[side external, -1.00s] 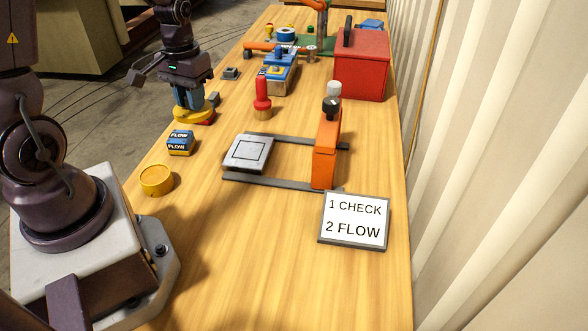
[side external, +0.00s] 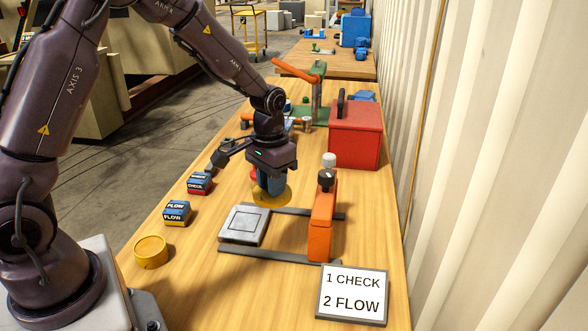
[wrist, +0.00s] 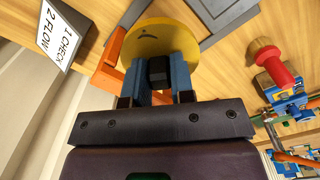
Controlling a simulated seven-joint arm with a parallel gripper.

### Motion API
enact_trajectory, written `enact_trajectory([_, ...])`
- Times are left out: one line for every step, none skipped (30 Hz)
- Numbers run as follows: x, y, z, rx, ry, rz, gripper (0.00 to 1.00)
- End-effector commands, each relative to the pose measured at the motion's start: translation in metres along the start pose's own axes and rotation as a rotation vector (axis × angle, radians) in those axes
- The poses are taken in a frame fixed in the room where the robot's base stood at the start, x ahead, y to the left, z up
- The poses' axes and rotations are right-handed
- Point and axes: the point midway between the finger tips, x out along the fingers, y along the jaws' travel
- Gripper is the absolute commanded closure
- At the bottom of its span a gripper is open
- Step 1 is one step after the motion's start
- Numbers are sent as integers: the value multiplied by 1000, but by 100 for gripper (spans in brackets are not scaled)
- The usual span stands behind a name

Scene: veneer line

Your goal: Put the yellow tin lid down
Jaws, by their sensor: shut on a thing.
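My gripper (side external: 270,184) is shut on the yellow tin lid (side external: 272,194) and points downward. In the wrist view, blue fingers grip a dark knob (wrist: 158,72) on the lid, whose yellow disc (wrist: 160,35) spreads beyond the fingertips. The lid is just behind the square grey plate (side external: 243,224), left of the orange upright (side external: 322,225). I cannot tell whether it touches the table. A round yellow tin (side external: 151,252) stands apart at the front left.
The FLOW block (side external: 177,213) and CHECK block (side external: 199,184) sit along the left edge. A sign (side external: 352,296) reads "1 CHECK, 2 FLOW". A red toolbox (side external: 355,135) stands behind. A red peg (wrist: 270,62) is near the lid. Bare table lies between tin and sign.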

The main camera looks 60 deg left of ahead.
Motion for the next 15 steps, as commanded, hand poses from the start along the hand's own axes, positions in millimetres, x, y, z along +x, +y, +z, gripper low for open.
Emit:
enact_trajectory([5, -14, -17, -43, 0, 0, 100])
enact_trajectory([7, -21, -26, -66, 0, 0, 100])
enact_trajectory([10, -31, -38, -97, 0, 0, 100])
enact_trajectory([11, -39, -46, -121, 0, 0, 100])
enact_trajectory([13, -47, -55, -146, 0, 0, 100])
enact_trajectory([14, -58, -66, -180, 0, 0, 100])
enact_trajectory([16, -66, -74, -204, -1, 0, 100])
enact_trajectory([17, -73, -81, -229, 0, 0, 100])
enact_trajectory([18, -84, -91, -262, -1, 0, 100])
enact_trajectory([18, -91, -97, -285, -2, 0, 100])
enact_trajectory([18, -99, -104, -311, -1, 0, 100])
enact_trajectory([19, -108, -112, -341, -1, 0, 100])
enact_trajectory([18, -116, -117, -366, -1, 0, 100])
enact_trajectory([18, -122, -122, -387, -1, 0, 100])
enact_trajectory([17, -131, -129, -419, -1, 0, 100])
